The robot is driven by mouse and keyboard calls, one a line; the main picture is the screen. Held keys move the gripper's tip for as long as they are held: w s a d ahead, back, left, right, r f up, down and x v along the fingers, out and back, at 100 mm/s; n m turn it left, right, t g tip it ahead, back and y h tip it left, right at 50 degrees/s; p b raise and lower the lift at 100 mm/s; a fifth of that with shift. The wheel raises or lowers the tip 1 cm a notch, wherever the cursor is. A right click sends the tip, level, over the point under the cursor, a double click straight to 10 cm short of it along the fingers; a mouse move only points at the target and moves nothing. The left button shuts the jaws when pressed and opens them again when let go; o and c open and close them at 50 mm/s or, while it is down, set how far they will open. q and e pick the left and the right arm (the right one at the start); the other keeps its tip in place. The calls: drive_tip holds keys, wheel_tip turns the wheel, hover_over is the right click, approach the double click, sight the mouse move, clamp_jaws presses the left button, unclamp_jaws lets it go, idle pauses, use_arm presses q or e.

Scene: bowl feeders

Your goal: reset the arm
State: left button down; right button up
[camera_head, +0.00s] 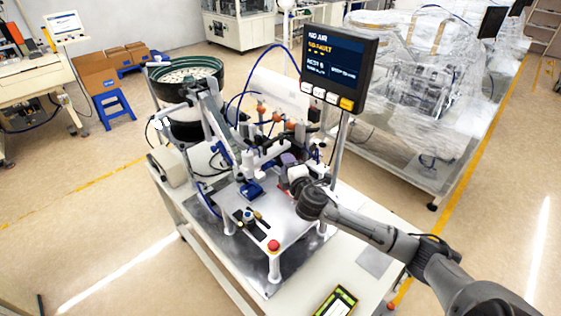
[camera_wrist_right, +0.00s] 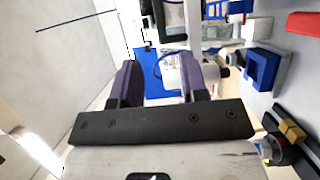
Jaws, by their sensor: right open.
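My right arm reaches in from the lower right in the head view. My right gripper (camera_head: 289,181) is over the far right part of the bowl feeder machine's metal plate (camera_head: 240,233), close to its white and grey mechanism (camera_head: 252,160). In the right wrist view the two purple fingers of the gripper (camera_wrist_right: 158,72) stand apart with nothing held between them. White and blue machine parts show beyond the fingers; whether the fingers touch any cannot be told. My left gripper is not in view.
A monitor (camera_head: 338,68) stands behind my gripper. The green bowl (camera_head: 186,76) is at the back left. A yellow-green device (camera_head: 336,302) lies in front.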

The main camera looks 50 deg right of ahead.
idle(0.3)
drive_tip(key=s+a+f+m+g+y, duration=0.35)
drive_tip(key=s+a+f, duration=0.25)
drive_tip(key=s+a, duration=0.45)
drive_tip(key=s+a+f+m+g+y, duration=0.3)
drive_tip(key=s+a+f+g, duration=0.3)
drive_tip(key=s+a, duration=0.45)
drive_tip(key=s+a+f+m+g+y, duration=0.35)
drive_tip(key=s+a+f, duration=0.35)
drive_tip(key=s+a, duration=0.35)
wheel_tip(320, 180, up, 17)
drive_tip(key=d+h+p, duration=0.1)
drive_tip(key=p, duration=1.6)
drive_tip(key=shift+s+t, duration=0.4)
drive_tip(key=shift+s, duration=0.05)
